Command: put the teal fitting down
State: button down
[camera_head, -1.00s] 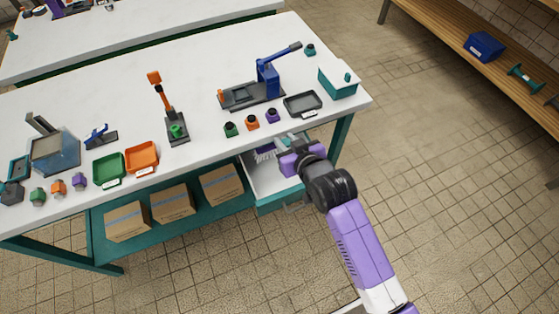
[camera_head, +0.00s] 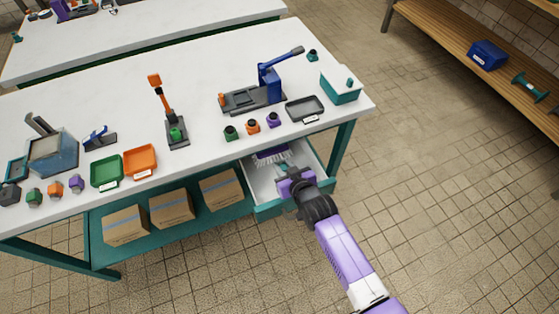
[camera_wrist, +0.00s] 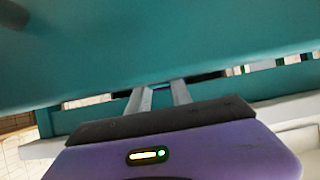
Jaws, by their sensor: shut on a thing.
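My gripper (camera_head: 284,171) is over the open drawer (camera_head: 258,188) at the right end of the workbench. In the head view, a small teal bit at its fingertips fits the teal fitting, mostly hidden by the gripper. In the wrist view my two grey fingers (camera_wrist: 160,97) run close together up to a broad teal surface, and their tips are hidden. I cannot tell there what the fingers hold. A similar small teal piece (camera_head: 312,56) with a dark top stands at the bench's back right.
A purple brush (camera_head: 270,155) with pale bristles lies in the back of the drawer. Above it on the bench are a dark tray (camera_head: 304,110), a lidded teal box (camera_head: 341,88) and a blue lever press (camera_head: 268,84). Cardboard boxes (camera_head: 172,206) fill the shelf left of the drawer.

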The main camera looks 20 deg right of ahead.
aim_at(279, 163)
jog(key=w, duration=0.3)
jog(key=shift+w+f, duration=0.1)
jog(key=shift+f, duration=0.4)
jog(key=shift+f, duration=0.15)
jog(key=shift+f+b, duration=0.35)
jog(key=shift+b, duration=0.05)
jog(key=shift+f, duration=0.15)
jog(key=c, duration=1.2)
grip_release()
jog(key=shift+o, duration=0.2)
